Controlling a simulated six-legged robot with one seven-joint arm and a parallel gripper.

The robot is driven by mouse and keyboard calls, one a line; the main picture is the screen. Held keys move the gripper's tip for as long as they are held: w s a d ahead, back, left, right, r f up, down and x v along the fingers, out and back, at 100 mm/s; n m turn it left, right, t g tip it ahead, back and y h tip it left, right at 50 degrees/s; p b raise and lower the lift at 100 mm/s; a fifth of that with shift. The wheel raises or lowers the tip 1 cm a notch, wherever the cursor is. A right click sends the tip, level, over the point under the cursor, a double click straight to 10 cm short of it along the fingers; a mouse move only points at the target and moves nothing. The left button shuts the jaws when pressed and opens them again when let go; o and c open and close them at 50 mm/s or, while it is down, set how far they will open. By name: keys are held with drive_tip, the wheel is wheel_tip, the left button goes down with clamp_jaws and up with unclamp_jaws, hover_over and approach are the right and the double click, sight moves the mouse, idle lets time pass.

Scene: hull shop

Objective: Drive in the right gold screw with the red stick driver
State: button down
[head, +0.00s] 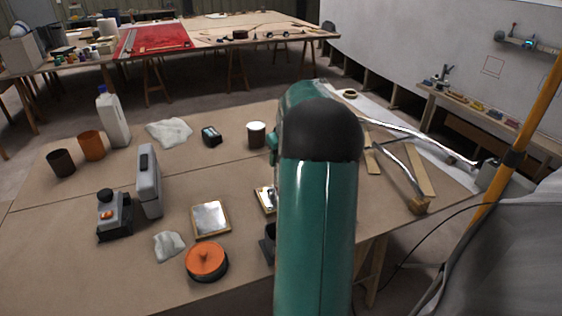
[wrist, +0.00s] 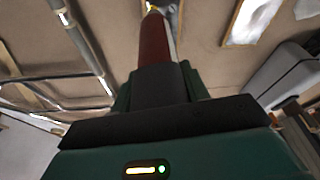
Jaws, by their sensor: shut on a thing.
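The red stick driver (wrist: 154,48) stands out from between the jaws of my gripper (wrist: 160,88) in the wrist view. My gripper is shut on it. The far end of the driver meets a small yellow and bright patch at the top edge of the wrist view; I cannot tell whether it touches a gold screw. In the head view my green arm hides the gripper and driver. A gold-edged plate (head: 265,199) shows partly beside my arm, its right side hidden. No gold screw can be made out clearly in either view.
Another gold-edged plate (head: 210,219) lies left on the brown table (head: 90,275). Near it are an orange round tin (head: 206,261), a grey upright case (head: 149,181) and a crumpled cloth (head: 168,246). Bent metal tubes (head: 402,164) lie right of my arm.

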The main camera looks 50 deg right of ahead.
drive_tip(key=shift+r, duration=1.85)
